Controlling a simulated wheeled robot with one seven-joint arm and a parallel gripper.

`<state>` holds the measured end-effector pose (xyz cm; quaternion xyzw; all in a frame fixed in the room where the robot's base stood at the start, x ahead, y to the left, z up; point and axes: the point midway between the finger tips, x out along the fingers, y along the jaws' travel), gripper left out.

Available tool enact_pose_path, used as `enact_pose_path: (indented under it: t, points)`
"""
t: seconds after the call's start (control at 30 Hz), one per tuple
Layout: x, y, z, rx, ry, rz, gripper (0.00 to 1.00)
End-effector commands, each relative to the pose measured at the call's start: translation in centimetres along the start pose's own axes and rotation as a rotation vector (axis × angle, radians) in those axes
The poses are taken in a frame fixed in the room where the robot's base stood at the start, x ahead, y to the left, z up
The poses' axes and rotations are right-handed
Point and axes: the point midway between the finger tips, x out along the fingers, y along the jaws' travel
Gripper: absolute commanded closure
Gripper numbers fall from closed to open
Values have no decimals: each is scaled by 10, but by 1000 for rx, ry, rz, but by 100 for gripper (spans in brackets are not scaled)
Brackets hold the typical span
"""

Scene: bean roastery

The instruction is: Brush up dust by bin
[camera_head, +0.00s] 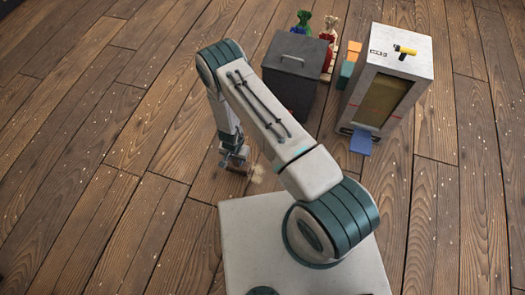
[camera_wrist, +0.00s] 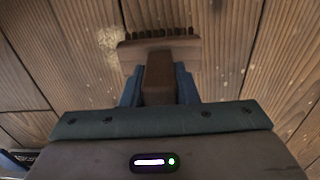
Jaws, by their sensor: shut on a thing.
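My gripper (camera_head: 236,158) is low over the plank floor, left of and nearer than the dark grey bin (camera_head: 290,85). In the wrist view my gripper (camera_wrist: 159,82) is shut on the brown handle of a wooden brush (camera_wrist: 160,52), one blue finger on each side. The brush head lies crosswise beyond the fingers, with a row of dark bristles along its far edge. A pale dust patch (camera_head: 257,173) lies on the floor just right of my gripper. In the wrist view the dust (camera_wrist: 111,39) shows beside the left end of the brush head. I cannot tell whether the bristles touch the floor.
A white cabinet (camera_head: 404,50) with a yellow tool (camera_head: 405,50) on top stands right of the bin. A flat blue piece (camera_head: 361,142) sticks out at its foot. Green and red tied bags (camera_head: 327,52) stand behind the bin. Small pale specks dot the floor; the left is clear.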

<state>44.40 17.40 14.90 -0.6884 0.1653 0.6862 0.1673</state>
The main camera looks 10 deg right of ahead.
Motion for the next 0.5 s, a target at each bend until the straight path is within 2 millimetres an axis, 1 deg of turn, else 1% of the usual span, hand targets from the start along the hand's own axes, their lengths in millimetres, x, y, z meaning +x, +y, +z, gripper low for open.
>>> enact_pose_path:
  t: [0.03,0.5]
  points:
    - [-7,2,0,3,-1,2,98]
    - [-48,2,-1,5,-1,2,98]
